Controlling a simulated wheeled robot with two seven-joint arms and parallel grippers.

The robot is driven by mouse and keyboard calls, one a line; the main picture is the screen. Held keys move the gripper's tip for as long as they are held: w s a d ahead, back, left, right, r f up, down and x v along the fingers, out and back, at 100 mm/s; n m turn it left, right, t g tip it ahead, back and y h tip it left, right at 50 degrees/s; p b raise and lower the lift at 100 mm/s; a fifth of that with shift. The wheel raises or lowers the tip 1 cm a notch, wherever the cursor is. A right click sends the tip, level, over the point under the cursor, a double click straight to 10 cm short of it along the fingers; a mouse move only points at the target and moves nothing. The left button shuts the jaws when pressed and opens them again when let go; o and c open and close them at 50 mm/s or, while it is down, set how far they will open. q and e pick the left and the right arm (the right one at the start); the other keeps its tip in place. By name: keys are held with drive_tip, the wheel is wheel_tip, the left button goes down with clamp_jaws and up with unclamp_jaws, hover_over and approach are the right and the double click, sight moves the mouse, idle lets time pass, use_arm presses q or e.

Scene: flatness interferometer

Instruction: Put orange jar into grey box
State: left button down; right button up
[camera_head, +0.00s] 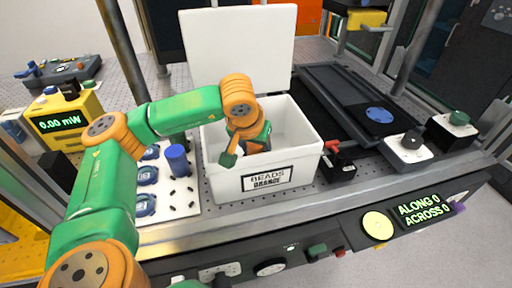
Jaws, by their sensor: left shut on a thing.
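The grey box (302,155) looks off-white, with its lid (240,48) raised at the back and a front label reading "BEADS ORANGE". It stands on the perforated bench. My left arm reaches in from the left, and my left gripper (234,156) points down inside the box's opening, near its left and front walls. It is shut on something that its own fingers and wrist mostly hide. I cannot make out the orange jar clearly, and no such jar shows elsewhere. My right gripper is not in view.
A white board with blue round pieces and a blue cylinder (177,160) lies left of the box. A red-handled black block (335,163) stands close to its right. A yellow meter (70,120) is at the left. A dark rail with a blue disc (379,115) is behind right.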

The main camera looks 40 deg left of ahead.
use_arm(q)
drive_tip(key=c, duration=0.6)
unclamp_jaws()
drive_tip(key=shift+f, duration=0.15)
drive_tip(key=shift+c, duration=0.2)
drive_tip(key=o, duration=0.4)
drive_tip(key=shift+o, duration=0.2)
drive_tip(key=v, duration=1.2)
drive_tip(key=shift+r, duration=0.25)
drive_tip(key=shift+a, duration=0.1)
